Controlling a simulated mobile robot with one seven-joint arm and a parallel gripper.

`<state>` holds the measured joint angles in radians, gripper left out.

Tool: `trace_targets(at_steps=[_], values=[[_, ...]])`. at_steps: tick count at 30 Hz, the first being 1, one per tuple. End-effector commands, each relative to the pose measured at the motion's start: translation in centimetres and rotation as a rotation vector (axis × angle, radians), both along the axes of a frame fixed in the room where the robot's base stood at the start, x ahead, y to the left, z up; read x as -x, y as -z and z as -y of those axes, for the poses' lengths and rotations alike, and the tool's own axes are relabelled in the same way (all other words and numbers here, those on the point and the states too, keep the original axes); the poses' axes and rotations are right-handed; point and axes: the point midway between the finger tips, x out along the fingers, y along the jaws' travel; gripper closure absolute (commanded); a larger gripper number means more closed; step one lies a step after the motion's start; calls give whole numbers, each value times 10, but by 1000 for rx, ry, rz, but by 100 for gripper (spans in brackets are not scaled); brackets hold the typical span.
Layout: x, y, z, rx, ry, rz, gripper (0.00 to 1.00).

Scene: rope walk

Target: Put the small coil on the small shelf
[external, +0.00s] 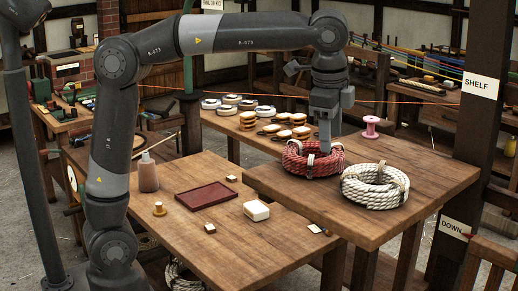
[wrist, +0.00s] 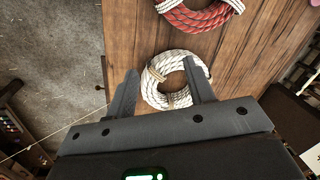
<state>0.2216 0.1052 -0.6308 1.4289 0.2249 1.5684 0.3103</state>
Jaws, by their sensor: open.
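Two rope coils lie flat on the raised wooden table: a red one (external: 296,164) and a white one (external: 356,193) with tan ties. I cannot tell for sure which is the small coil. My gripper (external: 325,148) points down and is open. In the external view its fingers overlap the red coil. In the wrist view the white coil (wrist: 152,90) appears between and beyond the fingers (wrist: 160,70), and the red coil (wrist: 190,20) lies farther up. Nothing is held; height above the coils is unclear. A SHELF sign (external: 480,82) hangs on the post; no small shelf is clearly visible.
A pink spool (external: 371,133) stands behind the coils. A DOWN sign (external: 455,228) is low on the post. An orange line crosses behind my arm.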

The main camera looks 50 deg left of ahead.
Motion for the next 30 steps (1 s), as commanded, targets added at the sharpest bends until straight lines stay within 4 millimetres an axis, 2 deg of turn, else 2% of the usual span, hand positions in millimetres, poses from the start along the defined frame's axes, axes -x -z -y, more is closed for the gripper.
trace_targets(at_steps=[1, 10, 18, 21, 24, 30], values=[[3, 4, -21, -3, -60, 28, 51], [25, 40, -146, 70, -431, 162, 51], [72, 89, -255, 225, -783, 262, 51], [92, 111, -285, 295, -899, 291, 51], [109, 131, -305, 355, -989, 310, 51], [126, 151, -321, 423, -1077, 330, 51]])
